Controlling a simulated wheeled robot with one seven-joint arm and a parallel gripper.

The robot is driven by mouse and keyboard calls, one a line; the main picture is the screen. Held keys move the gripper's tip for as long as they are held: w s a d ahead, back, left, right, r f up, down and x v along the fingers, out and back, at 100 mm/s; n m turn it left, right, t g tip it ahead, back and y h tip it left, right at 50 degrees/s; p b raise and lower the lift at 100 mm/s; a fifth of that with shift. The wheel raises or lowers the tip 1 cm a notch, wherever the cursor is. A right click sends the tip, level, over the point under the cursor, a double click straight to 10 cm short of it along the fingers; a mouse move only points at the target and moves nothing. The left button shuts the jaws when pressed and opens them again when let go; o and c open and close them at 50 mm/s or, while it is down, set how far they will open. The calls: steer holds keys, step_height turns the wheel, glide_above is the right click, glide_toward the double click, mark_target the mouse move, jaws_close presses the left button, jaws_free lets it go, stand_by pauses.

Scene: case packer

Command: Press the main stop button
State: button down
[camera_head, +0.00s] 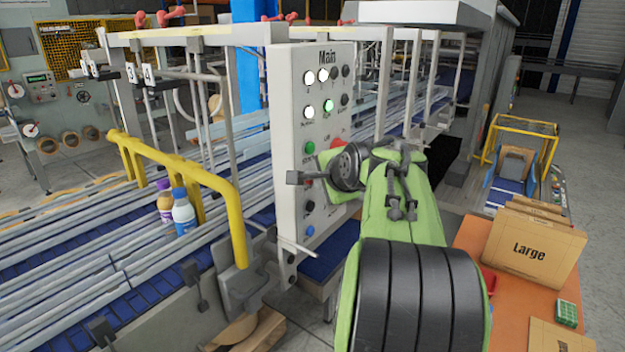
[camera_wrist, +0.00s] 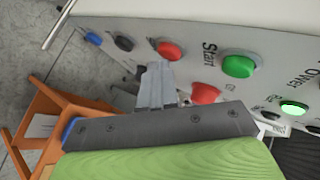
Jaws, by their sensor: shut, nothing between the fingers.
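The grey Main panel (camera_head: 286,140) stands upright ahead of me with rows of buttons and lamps. A green button (camera_wrist: 238,66) beside the word Start shows in the wrist view and also in the head view (camera_head: 310,147). One red button (camera_wrist: 168,50) is in line with it. Another red button (camera_wrist: 205,93) sits beside the green one, its label mostly hidden. My gripper (camera_wrist: 157,68) is shut and empty, its fingertips right by the first red button. I cannot tell whether they touch. In the head view my arm covers the panel's lower right. No Stop label is readable.
A conveyor with a yellow rail (camera_head: 195,170) and two bottles (camera_head: 183,212) lies left of the panel. An orange table (camera_head: 472,240) with a Large carton (camera_head: 535,248) stands right. Black (camera_wrist: 123,43) and blue (camera_wrist: 93,38) buttons lie further along the panel.

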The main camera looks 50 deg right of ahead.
steer(key=shift+w, duration=0.3)
steer(key=shift+s, duration=0.1)
stand_by(0.4)
steer(key=shift+s, duration=0.85)
steer(key=s, duration=0.5)
steer(key=shift+d+p, duration=0.25)
steer(key=shift+p, duration=0.1)
steer(key=shift+w, duration=0.1)
